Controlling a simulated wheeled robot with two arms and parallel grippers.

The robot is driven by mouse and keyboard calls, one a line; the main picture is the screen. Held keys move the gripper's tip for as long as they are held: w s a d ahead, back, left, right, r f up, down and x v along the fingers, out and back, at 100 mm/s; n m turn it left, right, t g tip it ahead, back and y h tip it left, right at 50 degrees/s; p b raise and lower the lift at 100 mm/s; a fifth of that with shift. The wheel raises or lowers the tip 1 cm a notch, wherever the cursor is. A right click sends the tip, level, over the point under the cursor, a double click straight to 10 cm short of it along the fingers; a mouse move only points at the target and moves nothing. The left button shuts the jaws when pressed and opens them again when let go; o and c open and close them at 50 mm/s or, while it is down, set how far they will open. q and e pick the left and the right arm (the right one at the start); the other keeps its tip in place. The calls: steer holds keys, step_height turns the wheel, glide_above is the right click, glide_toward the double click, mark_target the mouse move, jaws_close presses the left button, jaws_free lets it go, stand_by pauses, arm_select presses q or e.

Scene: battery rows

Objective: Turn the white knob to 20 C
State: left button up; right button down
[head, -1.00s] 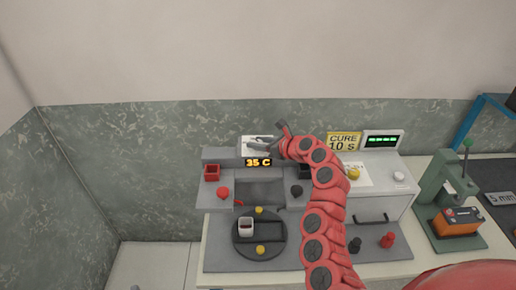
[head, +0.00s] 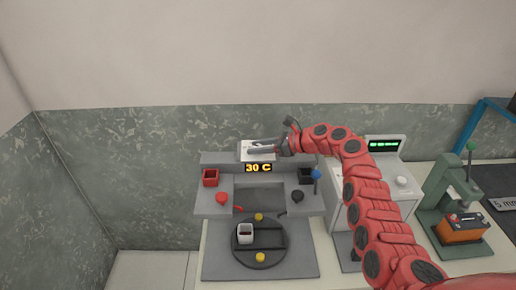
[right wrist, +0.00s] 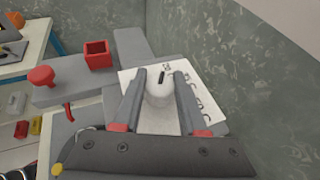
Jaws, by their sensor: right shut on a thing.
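The white knob (right wrist: 159,94) with a black mark stands on a white dial plate (right wrist: 197,92) with printed marks. My right gripper (right wrist: 160,76) is shut on the knob, one finger on each side of it. In the head view my right gripper (head: 262,147) reaches the white dial plate (head: 247,155) from the right and hides most of the knob. The display (head: 258,168) below the plate reads 30 C in yellow. My left gripper is in neither view.
A red cup (head: 210,177) and red knob (head: 221,198) are on the left of the grey fixture. A black cup (head: 306,175), blue-topped lever (head: 316,175) and black knob (head: 297,196) are on its right. A round turntable (head: 259,257) is in front. A green press (head: 437,203) stands far right.

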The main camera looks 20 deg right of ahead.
stand_by(0.3)
steer(key=shift+c, duration=2.3)
jaws_free()
steer(key=shift+d, duration=0.1)
steer(key=b+v, duration=0.3)
steer(key=v, duration=1.4)
steer(key=shift+r, duration=0.15)
